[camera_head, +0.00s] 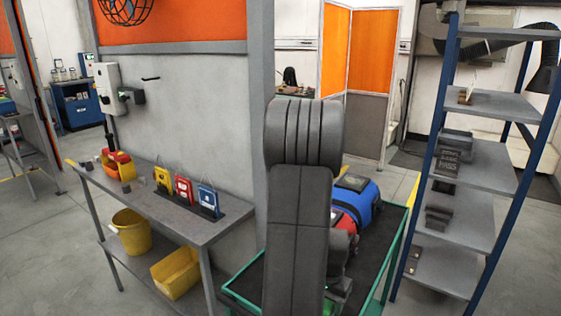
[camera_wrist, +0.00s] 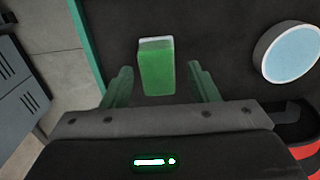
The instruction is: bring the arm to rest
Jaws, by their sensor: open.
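My gripper (camera_wrist: 162,66) is open in the wrist view, its two green fingers spread apart. A green block with a pale top edge (camera_wrist: 156,70) shows between and beyond the fingers, with a gap on each side; it lies over the dark surface of a green-framed cart (camera_wrist: 88,40). In the head view my arm rises in front of the cart (camera_head: 400,235) and hides much of its top. The gripper's fingers cannot be made out there.
Blue and red rounded items (camera_head: 362,200) lie on the cart, close right of my arm. A grey bench (camera_head: 190,225) with coloured lockout items and yellow bins stands left. A blue-posted shelf rack (camera_head: 470,195) stands right. A round pale-blue-faced object (camera_wrist: 290,52) shows at the wrist view's right.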

